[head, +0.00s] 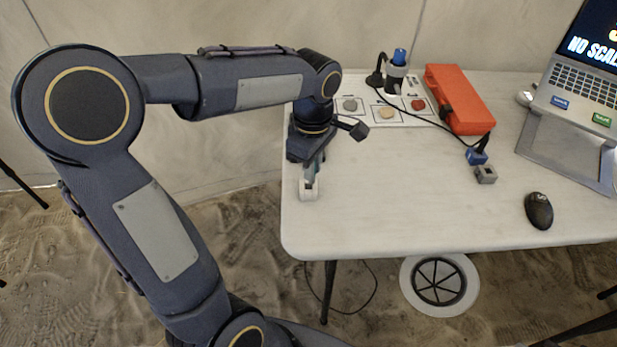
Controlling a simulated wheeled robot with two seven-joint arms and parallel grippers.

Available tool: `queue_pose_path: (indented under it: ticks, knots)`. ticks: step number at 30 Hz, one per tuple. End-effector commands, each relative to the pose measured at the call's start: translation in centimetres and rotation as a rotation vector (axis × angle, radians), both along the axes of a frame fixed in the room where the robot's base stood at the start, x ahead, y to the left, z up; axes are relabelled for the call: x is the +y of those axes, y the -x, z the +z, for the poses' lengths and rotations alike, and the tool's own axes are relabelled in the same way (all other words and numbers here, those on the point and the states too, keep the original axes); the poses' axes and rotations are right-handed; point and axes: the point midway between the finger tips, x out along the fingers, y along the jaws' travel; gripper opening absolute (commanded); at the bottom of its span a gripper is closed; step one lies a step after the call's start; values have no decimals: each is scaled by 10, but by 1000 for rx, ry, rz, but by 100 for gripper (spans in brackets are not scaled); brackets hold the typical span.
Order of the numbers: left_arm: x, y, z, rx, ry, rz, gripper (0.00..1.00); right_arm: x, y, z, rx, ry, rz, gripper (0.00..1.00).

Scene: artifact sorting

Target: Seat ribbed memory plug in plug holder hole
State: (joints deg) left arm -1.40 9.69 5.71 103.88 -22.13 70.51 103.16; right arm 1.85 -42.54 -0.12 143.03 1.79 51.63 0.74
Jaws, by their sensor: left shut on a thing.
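My left gripper (310,184) points down over the left part of the white table, near its left edge. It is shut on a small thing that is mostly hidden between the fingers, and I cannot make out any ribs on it. A small grey block (486,175) with a dark opening in its top stands at the right of the table, well apart from the gripper; it looks like the plug holder. A small blue block (477,156) sits just behind it. My right gripper is not in view.
A white card (353,118) with several stone-like samples lies at the back, beside a blue-topped bottle (398,70) and an orange case (458,98). A laptop (585,95) on a stand and a mouse (539,210) are at right. The table's front middle is clear.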

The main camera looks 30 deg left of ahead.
Motion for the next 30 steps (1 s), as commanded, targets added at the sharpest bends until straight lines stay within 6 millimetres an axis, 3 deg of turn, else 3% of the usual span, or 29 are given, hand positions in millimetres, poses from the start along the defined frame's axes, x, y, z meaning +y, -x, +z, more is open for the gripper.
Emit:
queue_pose_path:
  ticks: [5, 12, 23, 24, 29, 30]
  knots:
    - [7, -2, -10, 1, 0, 0, 0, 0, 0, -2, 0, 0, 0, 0]
    - [10, -3, -42, 1, -1, -2, 0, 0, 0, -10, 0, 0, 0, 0]
    - [10, -3, -46, -1, 0, -1, 0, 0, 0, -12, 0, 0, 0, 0]
    - [10, -3, -47, -1, 0, -1, 15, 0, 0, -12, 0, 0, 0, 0]
    - [10, -3, -46, -1, 0, -1, 35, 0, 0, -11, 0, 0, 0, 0]
    - [10, -3, -46, -1, 0, -1, 35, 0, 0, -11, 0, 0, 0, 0]
